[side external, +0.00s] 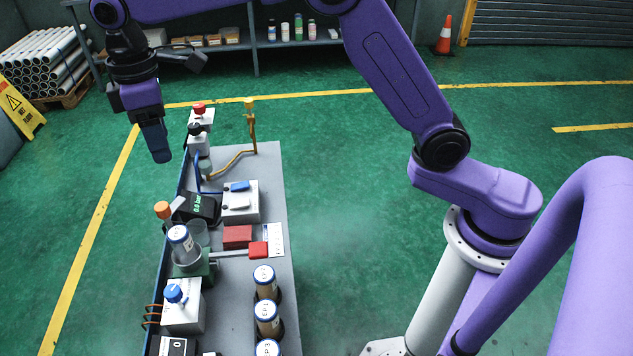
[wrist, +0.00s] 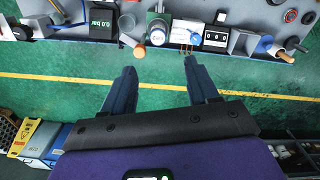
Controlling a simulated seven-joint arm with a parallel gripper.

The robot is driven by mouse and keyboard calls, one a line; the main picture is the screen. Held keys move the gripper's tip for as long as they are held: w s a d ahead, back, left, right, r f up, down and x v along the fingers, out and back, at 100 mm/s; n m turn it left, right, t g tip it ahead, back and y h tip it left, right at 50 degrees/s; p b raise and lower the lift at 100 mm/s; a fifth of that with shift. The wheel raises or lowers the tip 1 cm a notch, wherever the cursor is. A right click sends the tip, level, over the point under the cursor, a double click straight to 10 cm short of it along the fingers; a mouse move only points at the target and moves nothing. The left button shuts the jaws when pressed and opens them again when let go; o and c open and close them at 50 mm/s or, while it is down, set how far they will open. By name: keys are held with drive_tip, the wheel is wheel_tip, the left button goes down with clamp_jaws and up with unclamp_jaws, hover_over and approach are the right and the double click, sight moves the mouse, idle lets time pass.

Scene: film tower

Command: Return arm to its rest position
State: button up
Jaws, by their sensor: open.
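My gripper (side external: 156,146) hangs at the end of the purple arm, in the air at the upper left of the side view. It points down, beyond the far left edge of the workbench (side external: 272,172) and apart from everything on it. In the wrist view my gripper (wrist: 160,75) shows two dark fingers spread wide, with only green floor between them. Nothing is held.
The bench carries a black gauge box (side external: 200,207), a blue-lidded jar (side external: 182,242), a grey box with a blue knob (side external: 183,305), several labelled jars (side external: 267,318) and a tall yellow-topped post (side external: 251,125). A yellow sign (side external: 20,106) stands left.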

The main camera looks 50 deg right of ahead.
drive_tip(key=s+d+f, duration=0.3)
drive_tip(key=s+d, duration=0.8)
drive_tip(key=s, duration=0.5)
drive_tip(key=s+d+f, duration=0.3)
drive_tip(key=s+d, duration=0.9)
drive_tip(key=s, duration=0.5)
